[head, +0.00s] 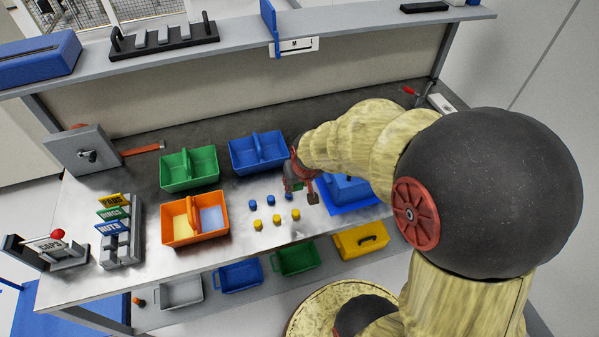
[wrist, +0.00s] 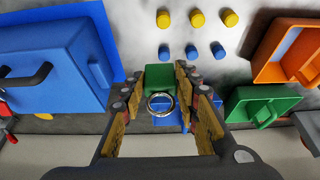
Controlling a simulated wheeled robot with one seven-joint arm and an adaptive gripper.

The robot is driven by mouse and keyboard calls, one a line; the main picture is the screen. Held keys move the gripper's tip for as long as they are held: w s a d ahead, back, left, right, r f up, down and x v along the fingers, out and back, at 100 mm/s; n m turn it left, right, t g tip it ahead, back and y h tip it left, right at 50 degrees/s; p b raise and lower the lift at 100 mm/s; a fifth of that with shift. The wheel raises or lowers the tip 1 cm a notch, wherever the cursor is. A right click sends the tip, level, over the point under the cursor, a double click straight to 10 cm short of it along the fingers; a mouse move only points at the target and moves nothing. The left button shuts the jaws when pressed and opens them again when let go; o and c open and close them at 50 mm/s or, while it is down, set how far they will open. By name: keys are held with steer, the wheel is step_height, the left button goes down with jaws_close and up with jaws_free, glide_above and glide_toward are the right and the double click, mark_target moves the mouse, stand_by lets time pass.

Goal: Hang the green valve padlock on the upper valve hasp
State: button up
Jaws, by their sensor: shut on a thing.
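The green padlock (wrist: 159,77) is between the two fingers of my gripper (wrist: 162,95), in the wrist view. Its round metal shackle (wrist: 160,104) faces the camera. In the head view my gripper (head: 300,182) is above the workbench, between the blue divided bin and the blue box at right. The padlock is small and partly hidden there. I cannot make out the upper valve hasp for certain. A red-handled fitting (head: 410,91) stands at the bench's back right, largely beyond my arm.
The bench holds a green bin (head: 189,168), an orange bin (head: 195,219), a blue divided bin (head: 257,152) and a blue box (head: 350,190). Several blue and yellow caps stand in front of the gripper. A shelf (head: 240,48) overhangs the back.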

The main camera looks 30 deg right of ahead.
steer(key=w+d+f+b, duration=0.1)
steer(key=w+d+f, duration=0.2)
steer(key=d+f, duration=0.1)
steer(key=w+d+f+b, duration=0.1)
steer(key=w+d+f, duration=0.3)
steer(key=shift+w+b, duration=0.25)
steer(key=shift+b, duration=0.1)
steer(key=shift+w+d+f, duration=0.2)
steer(key=shift+f, duration=0.25)
steer(key=shift+w+d+f+b, duration=0.15)
steer(key=shift+f+b, duration=0.45)
steer(key=shift+f, duration=1.05)
steer(key=shift+f, duration=0.1)
steer(key=o, duration=0.8)
steer(key=shift+f, duration=0.1)
steer(key=shift+c, duration=0.2)
steer(key=shift+o, duration=0.9)
